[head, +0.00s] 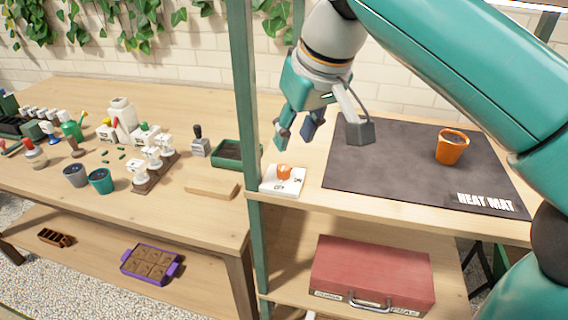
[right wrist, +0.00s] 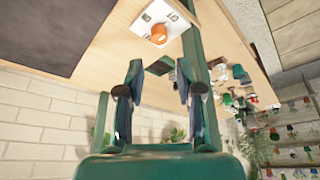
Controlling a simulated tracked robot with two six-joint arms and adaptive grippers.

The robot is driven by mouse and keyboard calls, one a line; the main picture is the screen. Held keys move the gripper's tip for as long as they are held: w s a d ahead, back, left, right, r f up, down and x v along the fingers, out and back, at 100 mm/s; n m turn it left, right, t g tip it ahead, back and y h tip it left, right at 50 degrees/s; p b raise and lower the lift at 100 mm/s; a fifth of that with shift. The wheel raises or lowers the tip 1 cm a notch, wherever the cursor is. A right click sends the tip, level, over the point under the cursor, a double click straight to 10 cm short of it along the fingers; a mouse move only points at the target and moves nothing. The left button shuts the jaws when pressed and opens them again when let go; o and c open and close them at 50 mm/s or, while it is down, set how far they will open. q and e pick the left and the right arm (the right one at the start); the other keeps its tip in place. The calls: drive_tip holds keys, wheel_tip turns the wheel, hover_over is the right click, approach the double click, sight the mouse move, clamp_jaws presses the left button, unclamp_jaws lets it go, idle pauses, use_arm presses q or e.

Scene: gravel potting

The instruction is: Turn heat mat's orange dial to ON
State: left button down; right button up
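The orange dial (head: 284,172) sits on a white control plate (head: 270,186) at the left front of the upper shelf, beside the dark heat mat (head: 390,165). Small dark markings show on the plate, but I cannot tell which one the dial points at. My right gripper (head: 298,136) is above and slightly behind the dial, its fingers spread and empty. In the right wrist view the dial (right wrist: 158,33) lies beyond the open fingertips (right wrist: 156,80), apart from them. My left gripper is out of view.
An orange pot (head: 452,146) stands on the mat. A green post (head: 245,110) rises just left of the plate. A dark green tray (head: 232,153) and a wooden block (head: 211,189) lie beyond it. A red case (head: 372,272) is on the lower shelf.

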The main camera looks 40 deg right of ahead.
sight(284, 166)
drive_tip(key=b+x, duration=0.2)
drive_tip(key=x, duration=0.7)
drive_tip(key=shift+f+b, duration=0.1)
drive_tip(key=shift+b, duration=0.25)
drive_tip(key=shift+c, duration=0.3)
drive_tip(key=shift+d, duration=0.1)
clamp_jaws()
